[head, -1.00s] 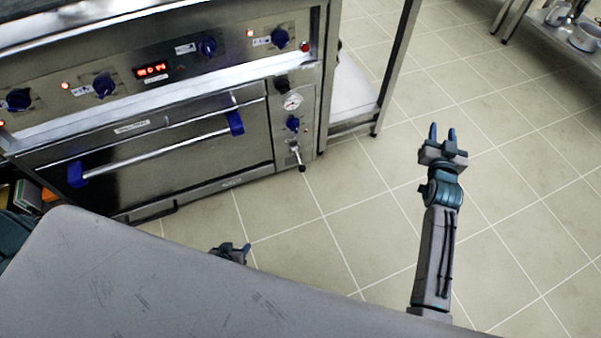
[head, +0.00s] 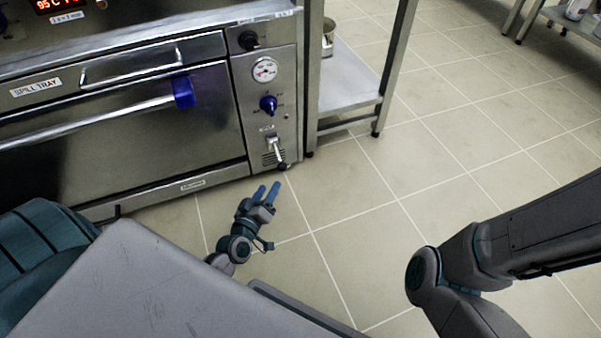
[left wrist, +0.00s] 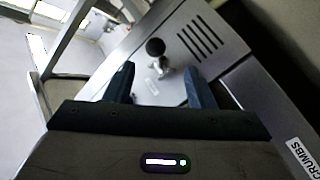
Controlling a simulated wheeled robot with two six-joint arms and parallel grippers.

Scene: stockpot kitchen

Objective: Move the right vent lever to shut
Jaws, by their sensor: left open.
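The vent lever (head: 276,150) is a short metal arm with a dark ball knob, low on the narrow right panel of the oven front. In the head view it hangs downward, tilted slightly right, beside small vent slots. My left gripper (head: 266,191) is open and empty, in front of and below the lever, with its blue fingers pointing toward it. In the left wrist view the lever's dark knob (left wrist: 155,47) appears between and beyond the open fingers (left wrist: 158,72), apart from them. The label by the lever is too small to read. My right gripper is out of frame.
The oven door handle (head: 100,122) juts out to the left. A steel shelf stand (head: 350,85) stands right of the oven. The tiled floor (head: 350,230) in front is clear.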

